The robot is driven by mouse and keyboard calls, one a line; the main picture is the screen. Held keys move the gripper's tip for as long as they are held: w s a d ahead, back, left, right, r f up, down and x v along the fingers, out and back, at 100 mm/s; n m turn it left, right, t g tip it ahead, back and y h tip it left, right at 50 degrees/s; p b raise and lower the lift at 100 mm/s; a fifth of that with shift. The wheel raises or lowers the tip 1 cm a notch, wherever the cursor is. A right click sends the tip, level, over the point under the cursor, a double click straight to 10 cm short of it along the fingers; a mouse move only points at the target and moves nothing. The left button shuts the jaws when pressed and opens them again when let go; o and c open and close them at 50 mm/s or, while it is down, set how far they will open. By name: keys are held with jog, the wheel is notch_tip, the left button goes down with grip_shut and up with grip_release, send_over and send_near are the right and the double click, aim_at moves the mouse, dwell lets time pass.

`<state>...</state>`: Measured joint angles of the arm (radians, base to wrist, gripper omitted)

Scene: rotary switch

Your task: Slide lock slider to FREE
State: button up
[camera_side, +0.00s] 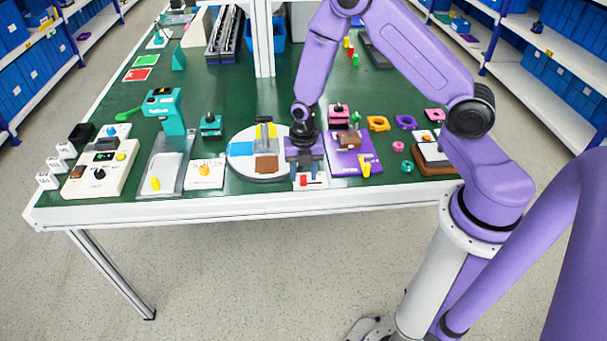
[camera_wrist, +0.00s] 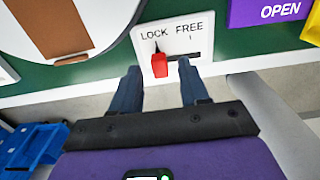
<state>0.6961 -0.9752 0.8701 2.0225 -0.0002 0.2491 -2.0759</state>
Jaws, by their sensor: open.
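The lock slider is a red knob (camera_wrist: 159,66) on a white plate (camera_wrist: 178,48) marked LOCK at left and FREE at right. The knob stands at the LOCK end, with a dark slot running right under FREE. In the side view the red knob (camera_side: 303,182) shows at the table's front edge, just below my gripper (camera_side: 304,170). In the wrist view my gripper (camera_wrist: 160,74) is open, its fingertips to the left and right of the knob. Gaps show on both sides, and the left fingertip is closer. Finger height above the plate is unclear.
The round turntable (camera_side: 242,148) with coloured patches lies close at left. A purple panel (camera_side: 345,139) with a brown block and yellow handle lies close at right. The table's front edge (camera_side: 250,200) is just in front of the plate.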

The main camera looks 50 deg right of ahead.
aim_at(320, 183)
jog(key=shift+f, duration=0.65)
grip_shut()
jog(key=shift+s+d, duration=1.6)
grip_release()
jog(key=shift+s, duration=0.1)
jog(key=shift+r, duration=0.1)
